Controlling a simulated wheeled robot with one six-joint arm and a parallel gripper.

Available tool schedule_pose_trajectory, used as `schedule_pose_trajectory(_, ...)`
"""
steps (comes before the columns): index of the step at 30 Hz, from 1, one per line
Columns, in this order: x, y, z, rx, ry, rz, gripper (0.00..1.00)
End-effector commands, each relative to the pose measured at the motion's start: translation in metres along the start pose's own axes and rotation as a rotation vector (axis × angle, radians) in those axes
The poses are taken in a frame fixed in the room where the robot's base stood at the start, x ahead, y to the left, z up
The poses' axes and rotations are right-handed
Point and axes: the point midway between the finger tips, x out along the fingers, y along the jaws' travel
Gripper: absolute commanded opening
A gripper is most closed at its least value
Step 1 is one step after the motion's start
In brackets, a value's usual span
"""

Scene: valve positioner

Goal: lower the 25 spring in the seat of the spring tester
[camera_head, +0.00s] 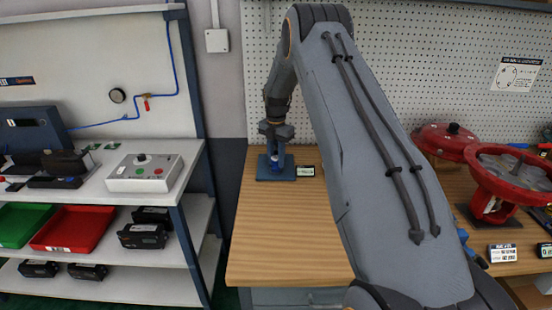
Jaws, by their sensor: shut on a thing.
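My gripper (277,143) points down at the left end of the wooden bench, directly above the blue spring tester (268,175). It is shut on the 25 spring, but the spring is too small and too covered by the fingers to make out clearly. The tester has a flat blue base and stands near the back of the bench. I cannot tell whether the spring touches the seat, as the gripper and the tester overlap in this view. A small label plate (305,171) stands just right of the tester.
The wooden bench (275,255) is bare in front of the tester. My arm hides its middle. Red valve parts (510,175) and label plates stand at the right. A pegboard (425,80) rises behind. A shelf unit with a button box (145,172) stands at the left.

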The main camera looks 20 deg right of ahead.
Motion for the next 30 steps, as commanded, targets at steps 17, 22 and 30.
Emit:
schedule_pose_trajectory(17, 0.000, 0.000, 0.000, 0.000, -0.001, 0.001, 0.49)
schedule_pose_trajectory(22, -0.007, 0.001, 0.001, 0.000, -0.002, 0.002, 0.49)
schedule_pose_trajectory(30, -0.049, 0.001, 0.001, 0.000, -0.003, 0.003, 0.49)
